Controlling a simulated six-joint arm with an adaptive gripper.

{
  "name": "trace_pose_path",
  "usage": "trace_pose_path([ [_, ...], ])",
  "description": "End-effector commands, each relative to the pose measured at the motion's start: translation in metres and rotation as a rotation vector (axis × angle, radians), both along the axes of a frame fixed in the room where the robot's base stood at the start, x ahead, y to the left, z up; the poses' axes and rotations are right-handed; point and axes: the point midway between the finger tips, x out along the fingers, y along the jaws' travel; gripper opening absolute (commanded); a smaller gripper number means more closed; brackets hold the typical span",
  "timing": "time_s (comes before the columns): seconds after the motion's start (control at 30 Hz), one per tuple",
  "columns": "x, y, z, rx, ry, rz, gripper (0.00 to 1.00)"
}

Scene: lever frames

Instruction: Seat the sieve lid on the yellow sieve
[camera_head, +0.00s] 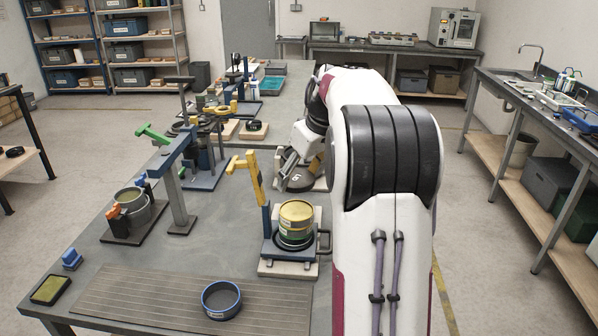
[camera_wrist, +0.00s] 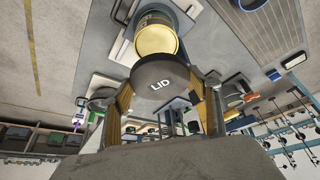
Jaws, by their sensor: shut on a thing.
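The yellow sieve (camera_head: 296,212) sits on a dark round seat in a blue fixture beside a raised yellow lever. It shows in the wrist view (camera_wrist: 156,42) near the top, its round top facing up. My gripper (camera_wrist: 160,92) is shut on the dark sieve lid (camera_wrist: 158,72), one finger on each side, with the word LID on its edge. In the head view, my gripper (camera_head: 299,165) holds the lid (camera_head: 293,184) behind the sieve, apart from it. My arm hides part of the area to the right.
A fixture with a green lever (camera_head: 158,135) stands left of the sieve. A blue-rimmed ring (camera_head: 221,300) lies on the slatted mat (camera_head: 130,297) in front. A blue block (camera_head: 72,260) and a green-topped pad (camera_head: 50,289) lie at the front left. More fixtures stand behind.

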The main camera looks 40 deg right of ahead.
Motion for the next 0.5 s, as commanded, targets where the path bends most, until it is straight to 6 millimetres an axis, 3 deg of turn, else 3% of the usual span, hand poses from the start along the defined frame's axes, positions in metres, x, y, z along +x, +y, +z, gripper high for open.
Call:
trace_pose_path([
  [0.5,0.000,0.000,-0.033,0.000,0.001,0.000,0.33],
])
